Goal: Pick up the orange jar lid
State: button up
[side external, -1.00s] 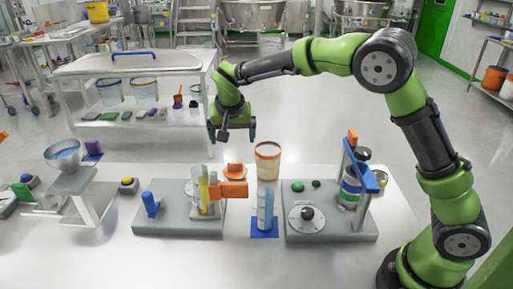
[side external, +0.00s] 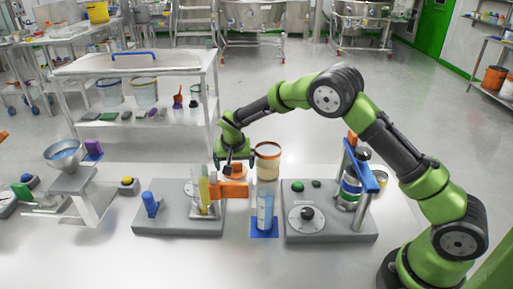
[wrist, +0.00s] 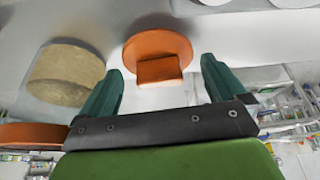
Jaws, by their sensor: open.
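The orange jar lid (wrist: 160,45) is a round disc with a block-shaped grip (wrist: 159,69) on it. In the wrist view it lies on the white table just ahead of my gripper, between the lines of the two fingers. My gripper (wrist: 158,88) is open and empty, with a dark green finger on each side. In the side view the lid (side external: 236,171) shows at the back of the table, partly hidden by my gripper (side external: 234,166), which is low over it. I cannot tell whether the fingers touch it.
An open jar of pale powder with an orange-brown rim (side external: 267,151) stands close right of the lid; it also shows in the wrist view (wrist: 66,74). A grey station with an orange block (side external: 234,190) is in front. Another grey station (side external: 330,225) is at right.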

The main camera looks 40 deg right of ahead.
aim_at(235, 162)
jog(key=shift+w+d+f, duration=0.1)
jog(key=shift+f, duration=0.2)
jog(key=c, duration=0.8)
jog(key=shift+r, duration=0.15)
notch_tip(235, 162, up, 17)
jog(key=s+d+m+g+h, duration=0.1)
jog(key=s+d+m, duration=0.3)
jog(key=s+d, duration=0.3)
jog(key=shift+m, duration=0.3)
jog(key=shift+s+d+f, duration=0.1)
jog(key=shift+f, duration=1.4)
jog(key=shift+s+d+f, duration=0.1)
jog(key=shift+f, duration=1.4)
